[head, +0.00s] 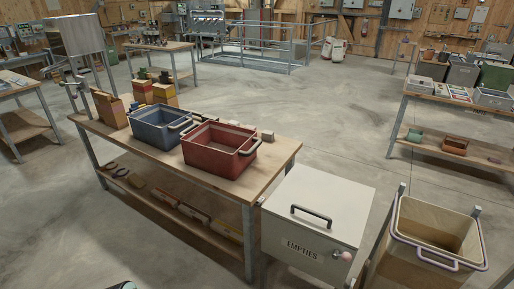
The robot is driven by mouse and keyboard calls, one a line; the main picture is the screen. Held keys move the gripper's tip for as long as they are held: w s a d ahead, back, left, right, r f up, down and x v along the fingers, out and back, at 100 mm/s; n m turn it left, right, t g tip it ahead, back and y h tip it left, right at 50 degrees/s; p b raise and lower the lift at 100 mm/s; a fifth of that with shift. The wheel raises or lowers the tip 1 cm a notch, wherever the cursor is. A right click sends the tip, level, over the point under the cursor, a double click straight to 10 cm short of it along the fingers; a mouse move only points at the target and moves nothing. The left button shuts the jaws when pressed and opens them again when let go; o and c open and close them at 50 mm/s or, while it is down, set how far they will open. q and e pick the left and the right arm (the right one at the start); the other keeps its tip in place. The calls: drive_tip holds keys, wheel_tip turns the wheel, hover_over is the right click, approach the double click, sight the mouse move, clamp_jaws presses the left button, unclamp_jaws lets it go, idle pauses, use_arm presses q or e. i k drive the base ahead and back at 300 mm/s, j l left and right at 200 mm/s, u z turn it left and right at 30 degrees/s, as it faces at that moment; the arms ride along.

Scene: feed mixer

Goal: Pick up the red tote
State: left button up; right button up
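The red tote (217,151) is an open-topped box with dark handles on its ends. It stands upright on the wooden workbench (271,160), near the bench's right half. A blue tote (158,130) of similar shape stands just left of it. Neither of my grippers shows in the head view. A small dark rounded piece at the bottom edge may be part of me, but I cannot tell. Nothing is seen holding the red tote.
A white cabinet labelled EMPTIES (317,220) stands against the bench's right end. A bin with a light rim (436,237) is further right. Boxes (108,108) stand on the bench's left part. The concrete floor (325,125) behind the bench is open.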

sight(225, 150)
drive_tip(key=i+j+z, duration=0.4)
drive_tip(key=j, duration=0.2)
drive_tip(key=j+z, duration=0.2)
drive_tip(key=i+j+z, duration=0.1)
drive_tip(key=j, duration=0.45)
drive_tip(key=i+j, duration=0.2)
drive_tip(key=j, duration=0.35)
drive_tip(key=i+j+z, duration=0.15)
drive_tip(key=j, duration=0.4)
drive_tip(key=j+z, duration=0.1)
drive_tip(key=j, duration=0.45)
drive_tip(key=i, duration=0.05)
